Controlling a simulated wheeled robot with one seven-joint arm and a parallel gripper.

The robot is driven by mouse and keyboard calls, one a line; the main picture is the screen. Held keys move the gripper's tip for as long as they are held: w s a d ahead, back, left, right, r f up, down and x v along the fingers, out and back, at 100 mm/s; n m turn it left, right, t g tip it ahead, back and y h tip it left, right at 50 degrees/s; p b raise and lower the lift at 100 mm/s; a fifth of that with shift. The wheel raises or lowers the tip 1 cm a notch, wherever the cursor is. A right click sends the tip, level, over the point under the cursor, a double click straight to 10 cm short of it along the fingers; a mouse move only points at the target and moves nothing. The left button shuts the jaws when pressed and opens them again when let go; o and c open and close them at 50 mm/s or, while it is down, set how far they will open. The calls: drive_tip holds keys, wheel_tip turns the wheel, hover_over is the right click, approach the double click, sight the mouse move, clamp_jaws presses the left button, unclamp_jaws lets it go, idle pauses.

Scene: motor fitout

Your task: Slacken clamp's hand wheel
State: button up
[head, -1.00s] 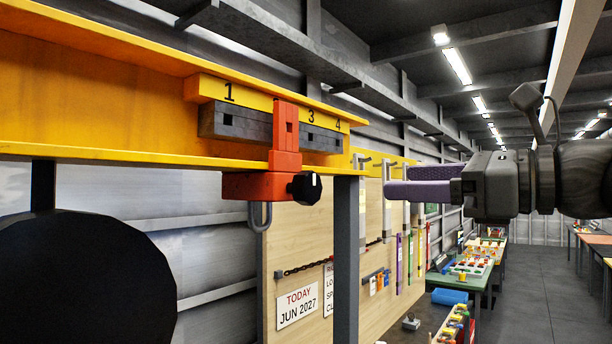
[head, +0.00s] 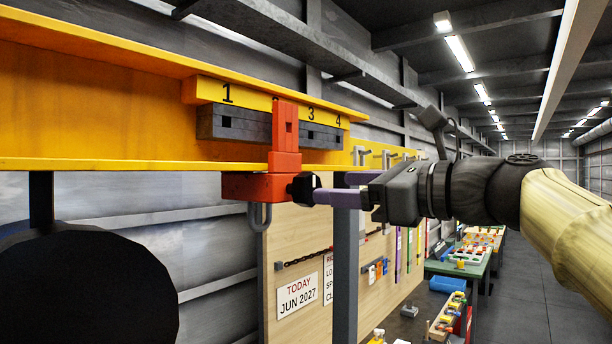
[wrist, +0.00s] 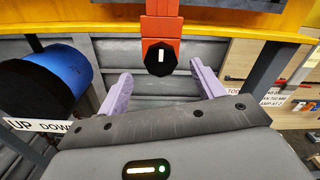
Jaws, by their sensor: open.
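The red clamp (head: 284,160) hangs on the yellow beam (head: 120,130), with a grey hook (head: 259,216) under it. Its black hand wheel (head: 301,188) sticks out to the right; in the wrist view the hand wheel (wrist: 160,58) faces me with a white mark upright on it. My gripper (head: 335,188) is at the hand wheel, its purple fingers pointing left at it. In the wrist view my open fingers (wrist: 160,84) stand to the left and right of the wheel, with gaps on both sides. The nearer finger partly covers the wheel in the head view.
A grey post (head: 345,270) stands below the beam end, near my fingers. A numbered yellow strip (head: 262,100) with grey blocks is beside the clamp. A large black round end (head: 85,280) hangs at lower left; the wrist view shows a blue drum (wrist: 65,68). A wooden board (head: 300,245) stands behind.

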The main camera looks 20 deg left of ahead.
sight(313, 186)
drive_tip(key=p+x, duration=0.2)
drive_tip(key=x, duration=0.5)
drive_tip(key=shift+w+a, duration=0.15)
drive_tip(key=shift+a, duration=0.15)
drive_tip(key=c, duration=1)
